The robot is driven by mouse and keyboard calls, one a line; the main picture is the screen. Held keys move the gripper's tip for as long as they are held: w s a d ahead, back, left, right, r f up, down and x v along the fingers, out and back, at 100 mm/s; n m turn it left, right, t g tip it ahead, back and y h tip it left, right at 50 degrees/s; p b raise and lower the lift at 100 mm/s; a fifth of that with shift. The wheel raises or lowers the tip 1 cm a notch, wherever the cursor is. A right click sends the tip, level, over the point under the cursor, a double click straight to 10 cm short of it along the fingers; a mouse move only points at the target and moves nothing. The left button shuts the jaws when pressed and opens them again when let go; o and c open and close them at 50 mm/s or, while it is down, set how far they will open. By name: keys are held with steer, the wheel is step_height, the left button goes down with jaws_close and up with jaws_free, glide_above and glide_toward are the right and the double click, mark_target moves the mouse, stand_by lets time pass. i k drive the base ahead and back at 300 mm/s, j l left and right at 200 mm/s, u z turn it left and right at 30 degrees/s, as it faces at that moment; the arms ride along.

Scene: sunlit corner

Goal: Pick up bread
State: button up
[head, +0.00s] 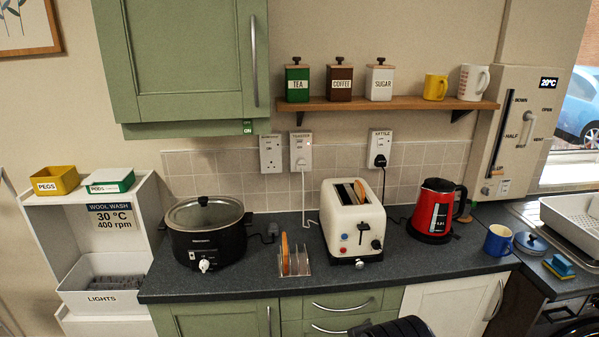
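A slice of bread (285,254) with a brown crust stands upright, nearly edge-on, in a small metal toast rack (304,264) on the dark worktop. More bread (360,191) shows at the top slot of the cream toaster (350,228), mostly hidden inside it. A black ribbed part, apparently mine, shows at the bottom edge, in front of the cupboards and below the worktop. No gripper fingers can be made out, and nothing of mine touches the bread.
A black slow cooker (207,233) stands left of the rack and a red kettle (436,210) right of the toaster. A blue mug (498,240) is further right. The shelf (400,104) and green wall cupboard (180,60) overhang. Worktop in front of the kettle is clear.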

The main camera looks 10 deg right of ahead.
mark_target(359, 190)
steer(key=i+l+z, duration=0.2)
steer(key=i, duration=0.25)
steer(key=i+l+z, duration=0.15)
steer(key=i+l, duration=0.15)
steer(key=i, duration=0.15)
steer(key=i+l+z, duration=0.2)
steer(key=i, duration=0.3)
